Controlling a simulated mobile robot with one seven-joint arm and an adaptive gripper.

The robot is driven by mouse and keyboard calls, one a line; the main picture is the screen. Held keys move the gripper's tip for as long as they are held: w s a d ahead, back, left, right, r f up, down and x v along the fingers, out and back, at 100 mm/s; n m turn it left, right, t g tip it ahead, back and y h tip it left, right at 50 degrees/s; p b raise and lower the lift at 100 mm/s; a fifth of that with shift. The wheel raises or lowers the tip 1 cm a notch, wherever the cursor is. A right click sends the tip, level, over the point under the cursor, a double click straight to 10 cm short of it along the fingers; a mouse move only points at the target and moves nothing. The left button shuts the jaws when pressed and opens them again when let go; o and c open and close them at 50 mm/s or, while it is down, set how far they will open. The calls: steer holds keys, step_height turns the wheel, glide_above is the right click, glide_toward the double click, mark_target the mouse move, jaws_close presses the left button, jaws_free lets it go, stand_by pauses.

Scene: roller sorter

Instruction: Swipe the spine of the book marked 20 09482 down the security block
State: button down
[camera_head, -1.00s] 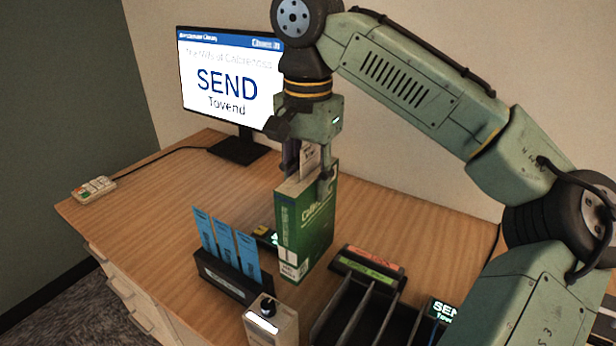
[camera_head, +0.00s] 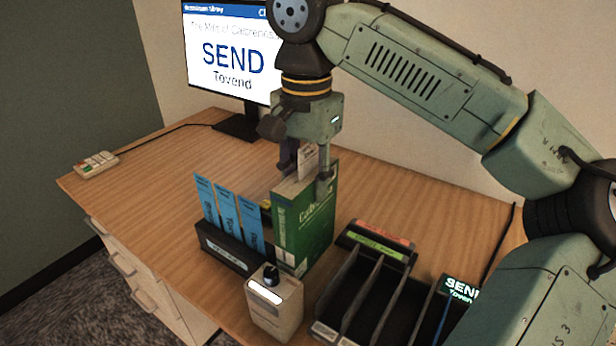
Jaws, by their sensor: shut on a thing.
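My gripper (camera_head: 308,172) is shut on the top of a green book (camera_head: 304,225), which stands upright in its jaws. A white slip (camera_head: 307,160) sticks up from the book's top. The number on the book cannot be read. The book's lower end is partly hidden behind a small pale box (camera_head: 273,302) with a dark knob on top and a lit white panel; I cannot tell whether this box is the security block. I cannot tell whether the book touches the desk.
A black holder (camera_head: 224,249) with blue cards stands left of the book. A monitor (camera_head: 231,50) reads SEND Tovend. A keypad (camera_head: 95,164) lies far left. The desk's left middle is clear.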

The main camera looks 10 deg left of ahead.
steer(key=shift+f+b, duration=1.4)
steer(key=shift+f, duration=0.15)
steer(key=shift+f+b, duration=0.3)
steer(key=shift+f, duration=1)
steer(key=shift+w, duration=0.1)
